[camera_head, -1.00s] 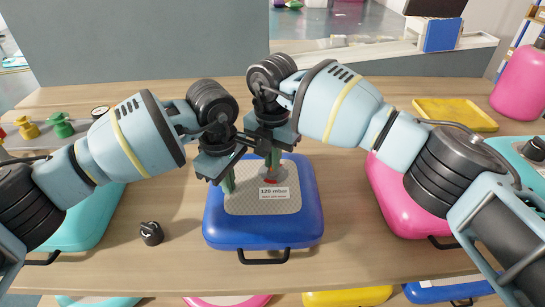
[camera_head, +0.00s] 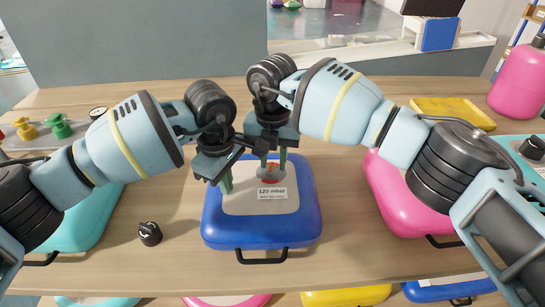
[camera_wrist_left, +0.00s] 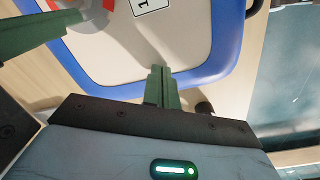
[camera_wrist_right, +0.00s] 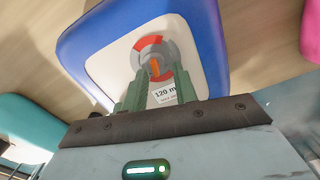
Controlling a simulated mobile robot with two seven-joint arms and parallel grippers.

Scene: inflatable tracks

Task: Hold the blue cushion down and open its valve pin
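The blue cushion (camera_head: 262,232) lies on the table, with a pale top panel, a "120 mbar" label and a black front handle. Its valve (camera_head: 270,174) is a grey disc with a red-and-white ring; an orange pin (camera_wrist_right: 155,68) stands out in the right wrist view. My left gripper (camera_head: 226,184) is shut and empty, its tips at the left part of the panel; contact is hard to tell. The closed fingers also show in the left wrist view (camera_wrist_left: 162,84). My right gripper (camera_head: 274,160) is open above the valve, fingers apart on either side, not gripping the pin.
A pink cushion (camera_head: 392,203) lies to the right and a teal cushion (camera_head: 85,225) to the left. A black knob (camera_head: 150,233) stands left of the blue cushion. The table in front is mostly clear.

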